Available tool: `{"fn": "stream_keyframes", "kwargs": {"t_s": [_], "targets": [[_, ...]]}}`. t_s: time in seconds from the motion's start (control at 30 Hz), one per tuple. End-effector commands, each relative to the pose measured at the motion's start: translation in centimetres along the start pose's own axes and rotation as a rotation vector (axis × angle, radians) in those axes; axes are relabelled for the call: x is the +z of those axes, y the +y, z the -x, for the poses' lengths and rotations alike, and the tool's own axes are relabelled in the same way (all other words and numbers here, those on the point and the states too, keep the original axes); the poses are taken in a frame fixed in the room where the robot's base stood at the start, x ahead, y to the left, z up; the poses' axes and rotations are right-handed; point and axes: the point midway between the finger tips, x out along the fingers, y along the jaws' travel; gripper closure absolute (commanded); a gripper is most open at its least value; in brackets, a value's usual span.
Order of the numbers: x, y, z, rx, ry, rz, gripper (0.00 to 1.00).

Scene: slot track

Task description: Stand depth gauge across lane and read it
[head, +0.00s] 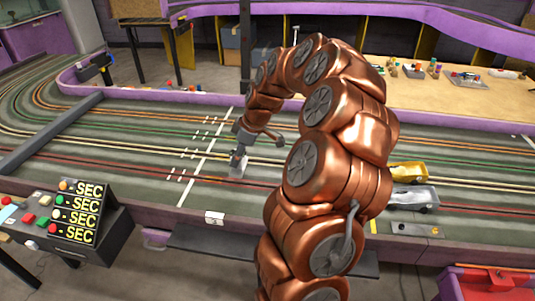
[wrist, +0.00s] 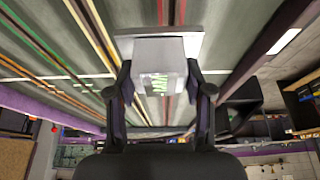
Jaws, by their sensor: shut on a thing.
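The depth gauge is a light grey block (wrist: 150,50) with a wider flat plate at its far end and a small display with green marks (wrist: 158,84). My gripper (wrist: 159,72) is shut on it, one finger on each side. In the head view the gauge (head: 237,170) is under my gripper (head: 240,152), just right of the white line across the track (head: 207,155). It is at or close above the track surface; I cannot tell whether it touches. The lanes run as coloured stripes on the grey track. The reading is too blurred to make out.
A gold car (head: 409,172) and a silver car (head: 414,197) are on the right of the track. A timing board (head: 75,212) with several SEC rows stands at front left. A dark beam (head: 50,133) crosses the track at left. A purple-edged bench with small items is behind.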

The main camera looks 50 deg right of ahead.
Motion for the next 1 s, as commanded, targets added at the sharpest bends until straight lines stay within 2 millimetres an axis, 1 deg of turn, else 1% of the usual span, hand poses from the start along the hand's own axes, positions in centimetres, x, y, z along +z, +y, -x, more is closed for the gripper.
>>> {"fn": "stream_keyframes", "kwargs": {"t_s": [0.03,0.3,0.5,0.63,0.97,1.0], "targets": [[0.7,1.0,0.2,-0.001,0.000,-0.006,0.89],[4.0,5.5,1.0,0.000,-0.002,-0.006,0.89],[6.0,8.1,1.5,-0.001,-0.001,-0.005,0.89],[6.6,9.0,1.5,-0.003,-0.002,-0.003,0.89],[7.3,9.9,1.7,-0.001,-0.002,-0.002,0.89],[7.4,9.8,1.3,-0.003,-0.002,-0.002,0.89]]}}
